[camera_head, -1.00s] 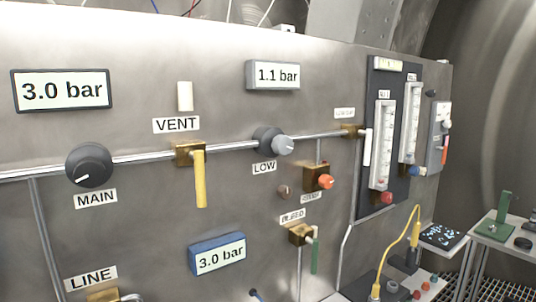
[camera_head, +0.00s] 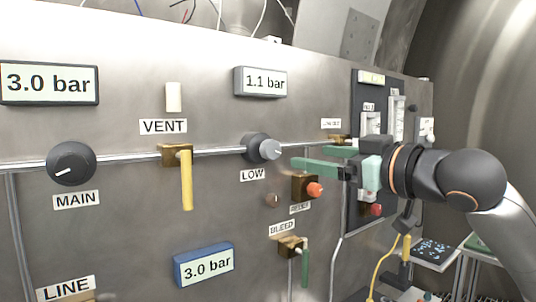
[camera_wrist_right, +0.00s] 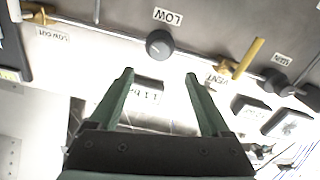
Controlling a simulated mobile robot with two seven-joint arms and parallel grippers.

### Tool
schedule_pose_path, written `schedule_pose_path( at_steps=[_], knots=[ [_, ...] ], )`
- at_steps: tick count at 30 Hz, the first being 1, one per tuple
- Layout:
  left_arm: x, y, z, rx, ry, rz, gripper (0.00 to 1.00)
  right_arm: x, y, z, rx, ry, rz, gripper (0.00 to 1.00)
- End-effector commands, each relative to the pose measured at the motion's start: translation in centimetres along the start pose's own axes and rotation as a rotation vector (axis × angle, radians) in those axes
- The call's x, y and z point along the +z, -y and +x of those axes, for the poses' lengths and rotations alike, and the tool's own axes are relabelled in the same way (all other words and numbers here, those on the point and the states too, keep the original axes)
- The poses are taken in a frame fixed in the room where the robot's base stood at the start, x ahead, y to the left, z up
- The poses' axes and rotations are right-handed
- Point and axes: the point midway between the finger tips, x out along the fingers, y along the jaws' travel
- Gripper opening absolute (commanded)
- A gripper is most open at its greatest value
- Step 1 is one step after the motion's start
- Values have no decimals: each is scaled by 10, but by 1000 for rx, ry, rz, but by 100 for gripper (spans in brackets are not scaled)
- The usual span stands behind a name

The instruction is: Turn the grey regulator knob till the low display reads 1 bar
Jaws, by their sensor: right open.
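The grey regulator knob (camera_head: 270,150) sits on the pipe above the LOW label (camera_head: 253,175), on a dark round body. The low display (camera_head: 260,82) above it reads 1.1 bar. My right gripper (camera_head: 309,158) is open and empty, just right of the knob and apart from it, with green fingers pointing left toward the panel. In the right wrist view the picture is upside down; the knob (camera_wrist_right: 159,44) shows beyond the gap between the open fingertips (camera_wrist_right: 159,75), roughly centred. My left gripper is not in view.
The yellow VENT lever (camera_head: 186,180) hangs left of the knob. An orange-red knob on a brass block (camera_head: 303,188) sits just below my right fingers. The MAIN knob (camera_head: 71,163) is far left. A blue-framed display (camera_head: 204,264) reads 3.0 bar. Flowmeters stand behind my right arm.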

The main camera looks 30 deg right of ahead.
Motion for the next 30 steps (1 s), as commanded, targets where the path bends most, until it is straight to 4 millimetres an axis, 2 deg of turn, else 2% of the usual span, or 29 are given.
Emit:
schedule_pose_path(
  at_steps=[5, 12, 18, 24, 30],
  knots=[
    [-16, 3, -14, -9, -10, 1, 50, -5, 0, 23, -6, 2, 3, 82],
    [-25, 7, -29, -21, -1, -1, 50, -5, 0, 71, -6, 0, 6, 82],
    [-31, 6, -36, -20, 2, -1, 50, -2, 0, 104, -4, 0, 4, 82],
    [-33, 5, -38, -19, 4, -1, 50, -1, 0, 120, -2, -1, 1, 82],
    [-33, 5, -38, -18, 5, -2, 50, 0, 1, 122, -2, 0, 0, 82]
  ],
)
